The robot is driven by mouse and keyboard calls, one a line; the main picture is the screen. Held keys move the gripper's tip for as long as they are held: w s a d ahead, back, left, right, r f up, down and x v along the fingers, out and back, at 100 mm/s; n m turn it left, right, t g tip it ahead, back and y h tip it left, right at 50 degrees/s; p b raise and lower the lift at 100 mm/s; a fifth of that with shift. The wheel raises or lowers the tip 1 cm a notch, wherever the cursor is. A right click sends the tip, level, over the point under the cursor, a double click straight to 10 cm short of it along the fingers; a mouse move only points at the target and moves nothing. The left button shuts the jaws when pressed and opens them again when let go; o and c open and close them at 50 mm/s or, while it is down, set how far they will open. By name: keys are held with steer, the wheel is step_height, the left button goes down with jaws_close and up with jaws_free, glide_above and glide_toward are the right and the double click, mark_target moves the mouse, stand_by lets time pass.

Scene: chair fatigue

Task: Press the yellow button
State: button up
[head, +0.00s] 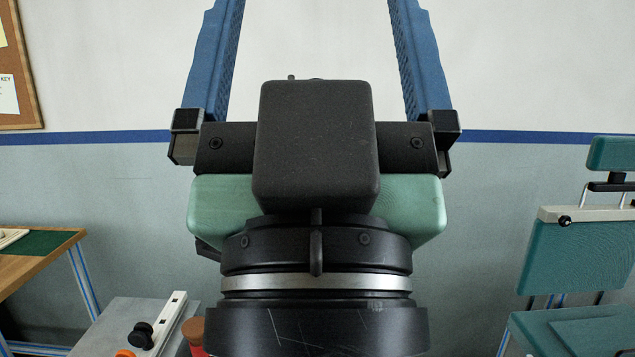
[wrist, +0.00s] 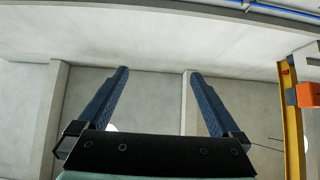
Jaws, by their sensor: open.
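No yellow button can be made out in either view. My gripper (head: 316,8) fills the middle of the head view, its two blue fingers spread wide and pointing up, with nothing between them. In the wrist view my gripper (wrist: 160,72) is also open and empty, facing the upper wall and ceiling. My gripper and wrist hide much of the middle of the head view.
A grey surface (head: 118,318) at lower left bears a white strip (head: 172,312), a black knob (head: 141,336) and an orange piece (head: 125,353). A wooden table (head: 40,262) stands left, a teal chair (head: 575,258) right. The wrist view shows a yellow post (wrist: 291,135) with an orange box (wrist: 308,95).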

step_height(320, 180, up, 4)
steer(key=shift+f+p, duration=0.1)
steer(key=shift+p, duration=0.95)
